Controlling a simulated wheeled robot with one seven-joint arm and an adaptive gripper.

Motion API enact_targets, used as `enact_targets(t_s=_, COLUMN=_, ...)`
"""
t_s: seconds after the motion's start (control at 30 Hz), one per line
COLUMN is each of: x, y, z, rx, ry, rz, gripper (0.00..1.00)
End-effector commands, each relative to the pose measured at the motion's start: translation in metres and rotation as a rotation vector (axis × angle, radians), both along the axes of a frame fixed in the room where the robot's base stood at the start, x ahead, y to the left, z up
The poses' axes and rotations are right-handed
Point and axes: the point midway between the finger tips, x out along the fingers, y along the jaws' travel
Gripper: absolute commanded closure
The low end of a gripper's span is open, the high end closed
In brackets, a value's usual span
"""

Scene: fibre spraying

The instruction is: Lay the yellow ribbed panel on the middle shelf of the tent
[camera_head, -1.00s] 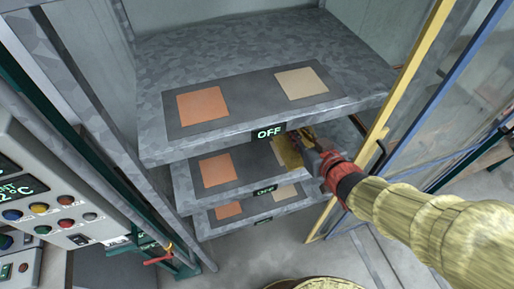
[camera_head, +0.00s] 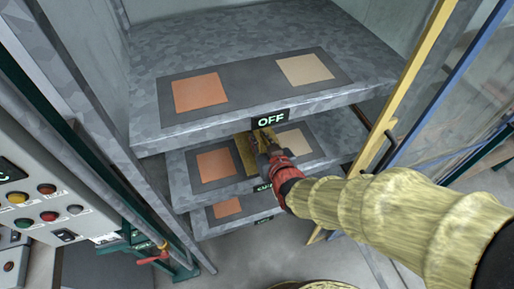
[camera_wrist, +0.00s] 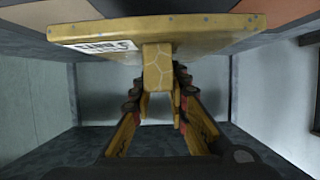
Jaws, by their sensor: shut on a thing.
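The yellow panel (camera_head: 244,156) is at the middle shelf (camera_head: 178,182), under the front edge of the top shelf, between an orange square and a beige square. The top shelf hides part of it. In the wrist view the panel (camera_wrist: 215,36) spans the top, with a white label and a yellow tab. My gripper (camera_head: 264,142) has its fingers around that tab; they also show in the wrist view (camera_wrist: 158,88). I cannot tell whether the panel touches the shelf or is slightly above it.
The top shelf (camera_head: 345,62) overhangs close to my gripper and carries an OFF sign. The lowest shelf (camera_head: 205,226) is below. A yellow door frame (camera_head: 404,85) stands to the right, a control panel (camera_head: 50,205) to the left.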

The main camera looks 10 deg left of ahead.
Motion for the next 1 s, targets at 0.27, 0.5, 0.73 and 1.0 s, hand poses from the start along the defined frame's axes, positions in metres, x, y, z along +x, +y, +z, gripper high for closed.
enact_targets(t_s=0.27, x=0.000, y=0.007, z=-0.031, rx=0.001, ry=-0.002, rz=-0.001, gripper=1.00)
enact_targets(t_s=0.5, x=0.000, y=0.007, z=-0.036, rx=0.003, ry=-0.004, rz=0.000, gripper=1.00)
enact_targets(t_s=0.73, x=0.000, y=0.007, z=-0.040, rx=0.003, ry=-0.004, rz=0.000, gripper=1.00)
enact_targets(t_s=1.0, x=-0.001, y=0.007, z=-0.042, rx=-0.001, ry=0.001, rz=0.000, gripper=0.71)
